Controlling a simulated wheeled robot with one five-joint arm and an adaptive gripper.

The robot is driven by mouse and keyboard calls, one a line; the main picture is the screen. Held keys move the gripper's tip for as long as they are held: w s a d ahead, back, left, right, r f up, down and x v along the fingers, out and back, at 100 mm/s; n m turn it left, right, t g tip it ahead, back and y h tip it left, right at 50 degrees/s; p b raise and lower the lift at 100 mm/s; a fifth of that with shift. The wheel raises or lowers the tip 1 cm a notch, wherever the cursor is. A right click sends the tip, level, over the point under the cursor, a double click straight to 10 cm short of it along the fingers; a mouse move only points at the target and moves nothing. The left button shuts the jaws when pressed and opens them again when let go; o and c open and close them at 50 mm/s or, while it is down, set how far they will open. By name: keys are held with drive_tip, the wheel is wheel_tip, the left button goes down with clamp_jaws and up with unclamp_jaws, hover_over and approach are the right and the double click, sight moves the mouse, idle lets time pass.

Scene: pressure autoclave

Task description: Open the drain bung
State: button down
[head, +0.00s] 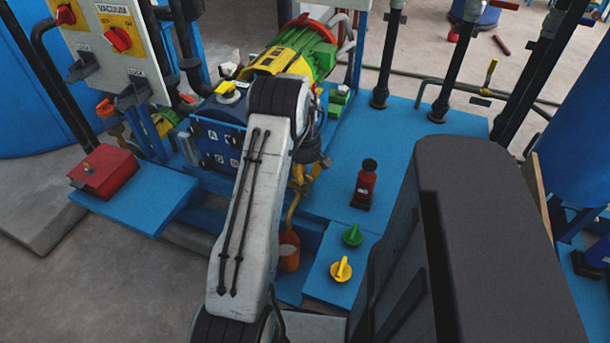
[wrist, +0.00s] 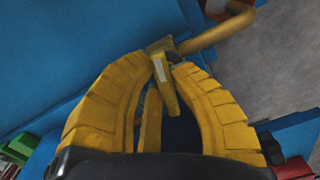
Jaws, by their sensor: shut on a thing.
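In the wrist view my gripper (wrist: 162,66) has its two ribbed yellow fingers closed in on a yellow handle (wrist: 164,84) with a pale strip on it. The handle sits at the end of a yellow pipe (wrist: 218,32) that runs off to the upper right. I cannot tell for certain whether this handle is the drain bung, or whether it has turned. In the head view my arm hides most of the gripper; a bit of yellow (head: 304,176) shows beside the wrist, above a yellow-orange pipe (head: 293,208).
A green and yellow machine (head: 300,48) stands behind my arm. A red and black fitting (head: 365,185), a green knob (head: 352,235) and a yellow knob (head: 341,269) stand on the blue base to the right. A red box (head: 104,171) and a switch panel (head: 118,40) are at left.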

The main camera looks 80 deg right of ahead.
drive_tip(key=c, duration=1.3)
unclamp_jaws()
drive_tip(key=shift+r, duration=0.1)
wheel_tip(320, 180, up, 12)
drive_tip(key=shift+f, duration=0.1)
